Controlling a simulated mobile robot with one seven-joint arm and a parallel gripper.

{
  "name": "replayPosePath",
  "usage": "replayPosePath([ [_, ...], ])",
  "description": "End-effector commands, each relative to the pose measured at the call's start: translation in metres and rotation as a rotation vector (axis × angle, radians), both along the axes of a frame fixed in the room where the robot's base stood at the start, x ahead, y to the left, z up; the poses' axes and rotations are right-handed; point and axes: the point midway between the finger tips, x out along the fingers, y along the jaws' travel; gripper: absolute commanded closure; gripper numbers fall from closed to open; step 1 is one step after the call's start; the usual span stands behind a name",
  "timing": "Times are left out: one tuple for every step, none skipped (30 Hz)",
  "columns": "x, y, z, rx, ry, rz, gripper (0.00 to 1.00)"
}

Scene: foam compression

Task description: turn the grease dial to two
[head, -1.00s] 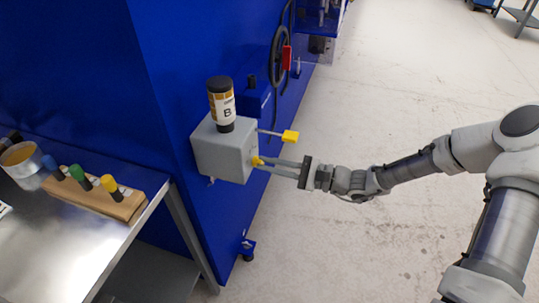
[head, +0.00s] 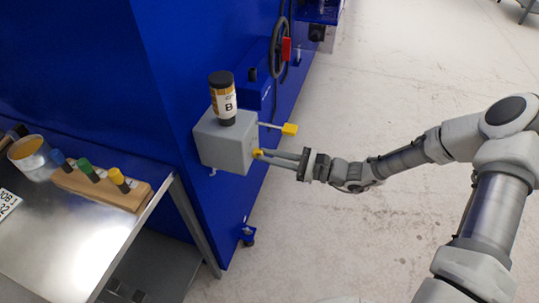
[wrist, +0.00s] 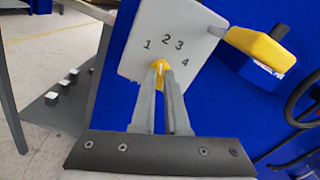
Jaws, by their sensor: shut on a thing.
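The grease dial is a small yellow knob (wrist: 159,67) on the face of a grey box (head: 222,144), with the numbers 1 to 4 printed in an arc around it. In the head view the yellow knob (head: 257,153) shows at the tip of my gripper (head: 262,154). In the wrist view my gripper (wrist: 161,76) is shut on the knob, one finger on each side. The fingers hide much of the knob, and I cannot tell exactly which number it points to.
A lever with a yellow handle (head: 290,129) sticks out beside the dial. A cartridge marked B (head: 223,97) stands on the box. A steel table (head: 62,240) at left holds a wooden block with coloured caps (head: 100,186) and a tin (head: 30,158). The floor at right is clear.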

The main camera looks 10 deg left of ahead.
Motion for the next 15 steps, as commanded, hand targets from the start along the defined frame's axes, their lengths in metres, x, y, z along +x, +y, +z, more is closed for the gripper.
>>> replayPosePath([
  [-0.0003,-0.0003,-0.0003,0.0,0.0,0.0,0.83],
  [-0.0003,-0.0003,-0.0003,0.0,0.0,0.0,0.77],
  [-0.0002,-0.0002,-0.0003,0.0,0.0,0.0,0.7],
  [-0.0003,-0.0002,-0.0002,0.0,0.0,0.0,0.65],
  [-0.0003,-0.0002,-0.0002,0.0,0.0,0.0,0.59],
  [-0.0003,-0.0002,-0.0002,0.0,0.0,0.0,0.58],
  [-0.0003,-0.0002,-0.0002,0.0,0.0,0.0,0.58],
  [-0.0002,-0.0002,-0.0002,0.0,0.0,0.0,0.58],
  [-0.0002,-0.0002,-0.0002,0.0,0.0,0.0,0.58],
  [-0.0002,-0.0001,-0.0002,0.0,0.0,0.0,0.58],
  [-0.0002,-0.0001,-0.0002,0.0,0.0,0.0,0.58],
  [-0.0001,-0.0001,-0.0001,0.0,0.0,0.0,0.58],
  [-0.0001,-0.0003,0.0,0.0,0.0,0.0,0.58],
  [-0.0001,-0.0008,0.0,0.0,0.0,0.0,0.58],
  [0.0,-0.0023,0.0001,-0.001,-0.001,-0.001,0.58],
])
